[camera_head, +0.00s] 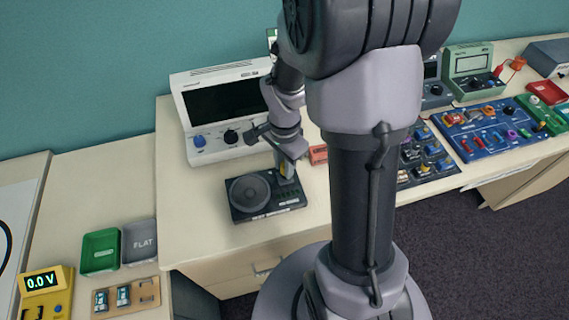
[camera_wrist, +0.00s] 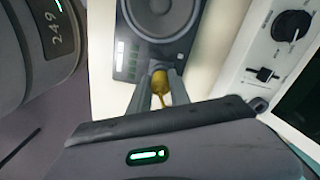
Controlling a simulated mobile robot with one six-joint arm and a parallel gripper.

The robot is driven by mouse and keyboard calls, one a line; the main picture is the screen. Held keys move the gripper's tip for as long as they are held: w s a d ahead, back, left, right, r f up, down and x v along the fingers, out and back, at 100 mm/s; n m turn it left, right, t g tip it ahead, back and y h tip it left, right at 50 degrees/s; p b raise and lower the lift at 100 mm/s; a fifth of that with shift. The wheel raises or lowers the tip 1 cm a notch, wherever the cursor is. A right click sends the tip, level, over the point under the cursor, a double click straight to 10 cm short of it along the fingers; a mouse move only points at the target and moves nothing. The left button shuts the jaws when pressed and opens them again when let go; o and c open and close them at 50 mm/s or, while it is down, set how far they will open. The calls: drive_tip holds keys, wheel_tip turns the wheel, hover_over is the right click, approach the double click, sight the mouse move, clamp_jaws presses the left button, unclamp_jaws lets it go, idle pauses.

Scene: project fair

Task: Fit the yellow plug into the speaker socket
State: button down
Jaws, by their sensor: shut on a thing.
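The speaker unit (camera_head: 248,196) is a flat black box with a round cone, lying on the table in front of the large white instrument. It also shows in the wrist view (camera_wrist: 122,62), with its cone at the top. My gripper (camera_head: 286,172) is at the right part of the speaker unit. In the wrist view my gripper (camera_wrist: 160,84) is shut on the yellow plug (camera_wrist: 160,82), between its two fingers, at the edge of the unit. The socket is hidden behind the plug and fingers, so I cannot tell whether the plug is in it.
A white instrument (camera_head: 225,108) with a dark screen and knobs stands close behind. A small red box (camera_head: 318,154) sits to the right. Green (camera_head: 100,251) and grey (camera_head: 139,242) trays and a yellow meter (camera_head: 45,290) are at left. Blue boards (camera_head: 490,130) lie right.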

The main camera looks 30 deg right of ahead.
drive_tip(key=shift+f+b, duration=0.65)
drive_tip(key=shift+f, duration=0.05)
idle(0.5)
drive_tip(key=c, duration=1.1)
unclamp_jaws()
drive_tip(key=o, duration=0.5)
drive_tip(key=shift+c, duration=0.2)
wheel_tip(320, 180, up, 8)
drive_tip(key=p, duration=0.6)
